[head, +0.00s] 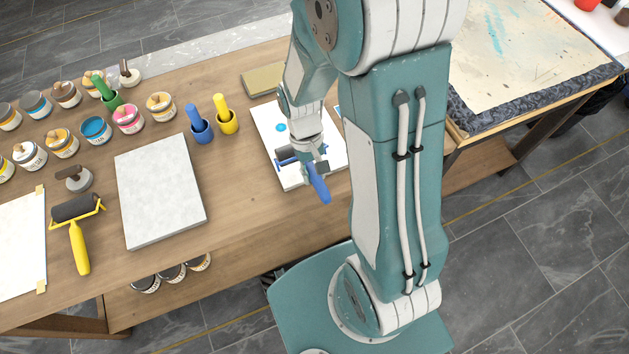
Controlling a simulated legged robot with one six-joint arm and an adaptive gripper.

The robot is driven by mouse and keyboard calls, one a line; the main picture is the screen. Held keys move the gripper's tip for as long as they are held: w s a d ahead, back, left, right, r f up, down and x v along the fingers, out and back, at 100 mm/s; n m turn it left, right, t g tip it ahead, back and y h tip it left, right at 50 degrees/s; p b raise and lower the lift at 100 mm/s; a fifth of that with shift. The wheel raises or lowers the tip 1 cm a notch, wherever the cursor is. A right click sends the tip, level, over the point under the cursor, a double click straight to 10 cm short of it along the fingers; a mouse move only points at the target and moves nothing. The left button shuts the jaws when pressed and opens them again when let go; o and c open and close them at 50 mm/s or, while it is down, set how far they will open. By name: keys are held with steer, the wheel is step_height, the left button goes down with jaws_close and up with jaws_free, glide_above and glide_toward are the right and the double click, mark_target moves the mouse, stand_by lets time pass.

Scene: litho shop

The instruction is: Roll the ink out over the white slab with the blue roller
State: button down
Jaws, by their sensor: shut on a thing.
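The white slab (272,115) lies on the wooden table near its right end, partly hidden behind my arm. A small round blob of blue ink (281,127) shows on its upper left part. The blue roller (319,186) has its handle toward the front edge and its dark drum (287,156) over the slab's lower part. I cannot tell whether the drum touches the slab. My gripper (312,166) points down over the slab and is shut on the roller near the handle's upper end.
A pale grey stone slab (160,190), a yellow roller (78,232) and several ink tins (95,129) fill the left. Blue (200,128) and yellow (227,122) cups stand between the slabs. A paint-stained board (520,50) lies at right.

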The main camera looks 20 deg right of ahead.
steer(key=w, duration=1.3)
steer(key=w+a, duration=0.1)
steer(key=w, duration=0.5)
steer(key=shift+w, duration=0.4)
steer(key=shift+w+f, duration=0.1)
steer(key=shift+f, duration=0.2)
steer(key=shift+d+f, duration=0.2)
steer(key=shift+f, duration=0.1)
steer(key=shift+f, duration=0.6)
steer(key=s, duration=2.3)
steer(key=shift+s, duration=0.4)
steer(key=shift+w, duration=0.1)
